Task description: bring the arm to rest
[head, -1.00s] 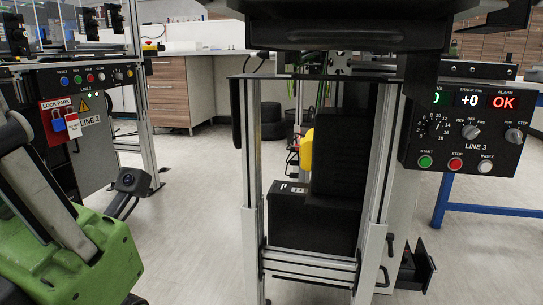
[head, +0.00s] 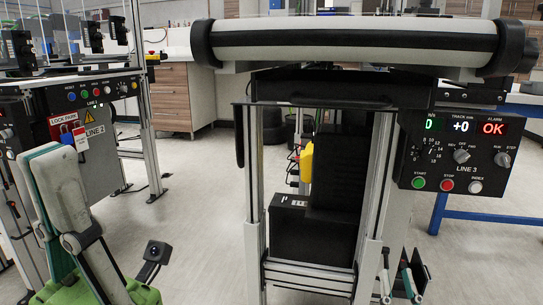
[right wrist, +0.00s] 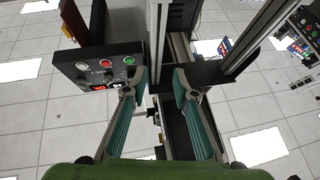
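My left gripper (head: 56,160) is at the left of the head view. Its pale, teal-padded finger points up in front of the LINE 2 unit, with the green body below. Its fingers overlap, so its opening cannot be judged. My right gripper (head: 398,282) shows small at the lower right, below the LINE 3 panel (head: 459,155). In the right wrist view, the right gripper (right wrist: 160,75) has its two teal-padded fingers apart, with nothing held between them. A dark frame part (right wrist: 195,75) shows behind them; contact cannot be told.
The LINE 3 conveyor's end roller (head: 355,42) crosses the upper middle on an aluminium frame (head: 252,200). A dark box (head: 290,225) sits low inside it. The LINE 2 unit (head: 95,131) with a red lock station stands left.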

